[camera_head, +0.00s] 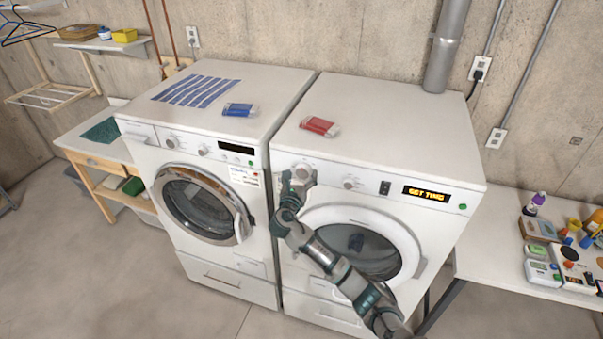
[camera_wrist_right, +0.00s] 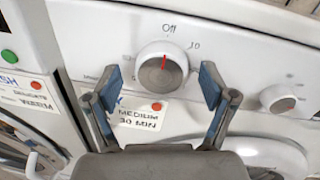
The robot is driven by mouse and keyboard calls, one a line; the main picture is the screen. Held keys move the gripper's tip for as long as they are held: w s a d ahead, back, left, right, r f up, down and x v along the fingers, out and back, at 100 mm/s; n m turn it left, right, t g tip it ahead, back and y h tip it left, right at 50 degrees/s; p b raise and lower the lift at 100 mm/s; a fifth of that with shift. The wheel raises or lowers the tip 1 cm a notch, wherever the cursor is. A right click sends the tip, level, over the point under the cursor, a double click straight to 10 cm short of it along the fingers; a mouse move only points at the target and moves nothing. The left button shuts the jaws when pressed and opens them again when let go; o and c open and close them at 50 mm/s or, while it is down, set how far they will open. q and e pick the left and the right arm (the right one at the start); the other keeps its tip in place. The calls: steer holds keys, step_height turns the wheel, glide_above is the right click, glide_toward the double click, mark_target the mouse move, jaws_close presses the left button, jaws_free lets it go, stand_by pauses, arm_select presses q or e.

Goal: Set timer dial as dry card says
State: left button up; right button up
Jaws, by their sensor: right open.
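The timer dial (camera_wrist_right: 163,72) is a round silver knob on the white dryer's panel. Its red pointer line points up at "Off"; a "10" mark is to the right. The dry card (camera_wrist_right: 140,112) is below the dial and reads "MEDIUM" and "30 MIN"; its upper left part is hidden by a finger. My right gripper (camera_wrist_right: 160,88) is open, with one finger on each side of the dial and gaps showing between. In the head view my right gripper (camera_head: 297,184) is at the dryer's upper left panel and hides the card. My left gripper is not in view.
The dryer (camera_head: 395,120) has a second knob (camera_head: 350,183) and a lit display (camera_head: 426,194) that seems to read "SET TIME". A washer (camera_head: 265,82) stands to its left with its own card (camera_head: 244,176). A red box (camera_head: 319,126) lies on the dryer's top.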

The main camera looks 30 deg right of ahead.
steer(key=shift+w+d, duration=0.2)
steer(key=shift+d, duration=0.2)
steer(key=shift+a, duration=0.2)
steer(key=c, duration=1.2)
steer(key=shift+o, duration=0.2)
